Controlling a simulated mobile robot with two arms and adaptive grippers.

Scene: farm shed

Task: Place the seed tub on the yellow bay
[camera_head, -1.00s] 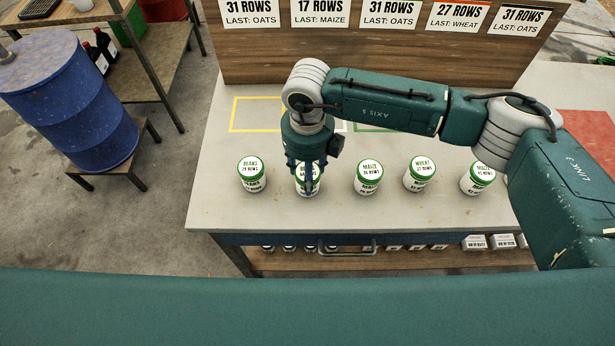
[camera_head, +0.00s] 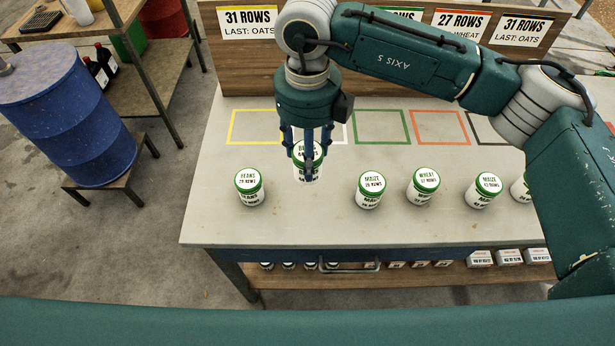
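My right gripper (camera_head: 308,172), on the arm from the right, points down and is shut on a white seed tub with a green lid (camera_head: 299,158). The fingers partly hide its label. The tub appears raised above the bench, upright. The yellow bay (camera_head: 253,127) is an empty yellow outline at the back left of the bench, left of and behind the held tub. A card with a yellow strip reading "31 ROWS, LAST: OATS" (camera_head: 247,22) is on the board behind it. My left gripper is not in view.
Tubs labelled beans (camera_head: 249,187), maize (camera_head: 370,190), wheat (camera_head: 423,186) and maize (camera_head: 483,190) stand in a row on the bench (camera_head: 300,225). Green (camera_head: 381,127) and red (camera_head: 440,127) bays are empty. A white outline is partly hidden behind my gripper. A blue barrel (camera_head: 70,125) stands left.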

